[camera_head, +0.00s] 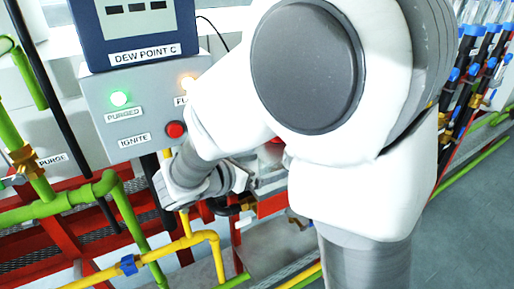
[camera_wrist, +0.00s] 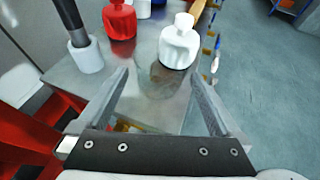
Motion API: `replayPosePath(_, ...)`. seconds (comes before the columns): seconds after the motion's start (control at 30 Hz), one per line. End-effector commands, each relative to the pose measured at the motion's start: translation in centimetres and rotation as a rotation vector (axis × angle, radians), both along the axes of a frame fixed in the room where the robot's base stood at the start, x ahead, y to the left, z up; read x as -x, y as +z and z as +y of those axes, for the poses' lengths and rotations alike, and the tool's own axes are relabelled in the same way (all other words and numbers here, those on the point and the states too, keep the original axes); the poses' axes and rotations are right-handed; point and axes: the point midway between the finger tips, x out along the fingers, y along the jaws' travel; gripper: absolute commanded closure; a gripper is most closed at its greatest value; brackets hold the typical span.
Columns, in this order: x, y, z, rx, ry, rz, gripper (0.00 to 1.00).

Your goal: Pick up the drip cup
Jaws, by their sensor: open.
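My gripper (camera_wrist: 158,74) is open in the wrist view, its two fingers spread above a grey metal shelf (camera_wrist: 108,68). A faint see-through shape (camera_wrist: 160,84), perhaps a clear cup, shows between the fingers; I cannot tell for sure that it is the drip cup. Nothing is clearly held. A white round holder (camera_wrist: 86,57) with a black rod in it stands beyond the left finger. In the head view my arm covers most of the shelf area, and the gripper is largely hidden behind it.
A white bottle (camera_wrist: 179,42) stands just beyond the fingers, with a red bottle (camera_wrist: 119,20) to its left. A control box (camera_head: 140,105) and green pipes (camera_head: 70,200) are at left in the head view. Open floor (camera_wrist: 265,75) lies right of the shelf.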

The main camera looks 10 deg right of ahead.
Motion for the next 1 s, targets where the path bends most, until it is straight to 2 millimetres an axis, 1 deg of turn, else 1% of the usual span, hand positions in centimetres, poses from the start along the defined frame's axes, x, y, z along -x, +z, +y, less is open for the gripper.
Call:
replayPosePath(0.03,-0.4,-0.8,-0.7,0.000,-0.005,0.002,0.00)
replayPosePath(0.2,-1.6,-1.6,-2.3,0.000,-0.002,0.001,0.00)
replayPosePath(0.3,-1.8,-1.7,-2.7,0.000,-0.002,0.001,0.00)
replayPosePath(0.5,-1.9,-1.7,-2.7,0.000,-0.001,0.000,0.00)
replayPosePath(0.57,-1.9,-1.7,-2.7,0.000,-0.001,0.000,0.09)
replayPosePath(0.6,-1.9,-1.7,-2.7,0.001,-0.001,0.001,0.16)
replayPosePath(0.67,-1.9,-1.7,-2.7,0.000,-0.001,0.000,0.27)
replayPosePath(0.7,-1.9,-1.7,-2.7,0.000,-0.001,0.000,0.34)
replayPosePath(0.77,-1.9,-1.7,-2.7,0.000,-0.001,0.000,0.45)
replayPosePath(0.8,-1.9,-1.7,-2.7,0.001,-0.001,0.001,0.52)
replayPosePath(0.93,-1.9,-1.7,-2.7,0.000,-0.001,0.000,0.76)
replayPosePath(1.0,-1.9,-1.7,-2.7,0.000,-0.001,0.000,0.76)
